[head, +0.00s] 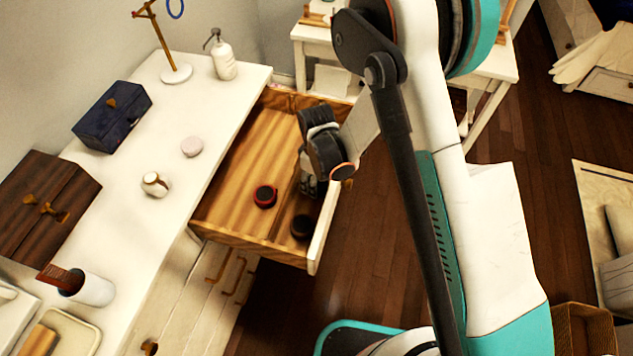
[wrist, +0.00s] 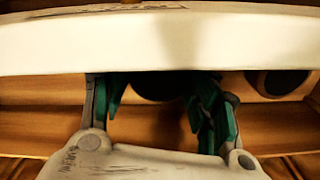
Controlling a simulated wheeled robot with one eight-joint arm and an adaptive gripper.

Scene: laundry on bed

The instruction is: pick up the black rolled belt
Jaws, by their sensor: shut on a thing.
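My gripper (head: 309,185) reaches down into the open wooden drawer (head: 228,205), close behind its white front. In the wrist view its two fingers (wrist: 158,100) are shut on a black rounded thing (wrist: 152,86), which looks like the black rolled belt. The drawer's white front edge hides its upper part there, and my gripper hides it in the head view. Another dark roll (head: 301,227) lies in the drawer's near corner and shows at the right of the wrist view (wrist: 278,83). A dark red roll (head: 265,196) lies left of my gripper.
The drawer's white front panel (head: 326,222) stands close beside my gripper. A white dresser top (head: 150,215) on the left holds a watch roll (head: 155,184), a blue box (head: 112,116) and a pump bottle (head: 221,56). The left part of the drawer is clear.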

